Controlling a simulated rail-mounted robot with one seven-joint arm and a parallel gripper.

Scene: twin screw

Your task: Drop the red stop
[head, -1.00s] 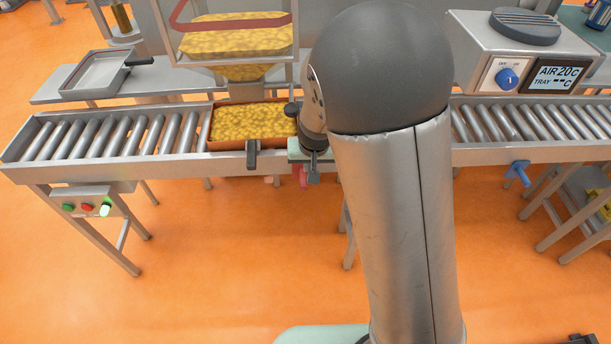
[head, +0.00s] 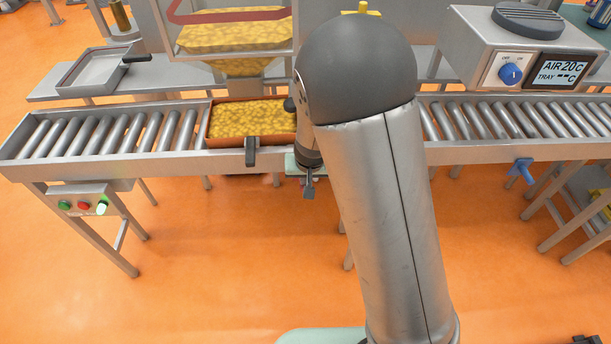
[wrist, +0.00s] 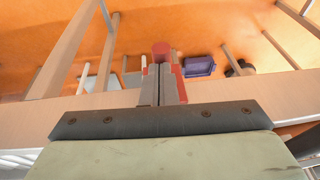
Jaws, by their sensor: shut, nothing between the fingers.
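My gripper (head: 308,188) is at the front edge of the roller conveyor, just right of the orange tray, pointing down. In the wrist view its fingers (wrist: 161,84) are shut, with nothing between them. The red stop shows in the wrist view as a round red end (wrist: 162,50) just beyond the fingertips and a red bar (wrist: 180,84) close along their right side. Whether the fingers touch it I cannot tell. In the head view the red stop is hidden behind my gripper and arm.
The orange tray (head: 209,132) of yellow pieces sits on the conveyor (head: 95,155) under a hopper (head: 235,40). A dark clamp (head: 251,152) is at its front. A blue handle (head: 523,171) hangs at right; a button box (head: 85,206) is at left.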

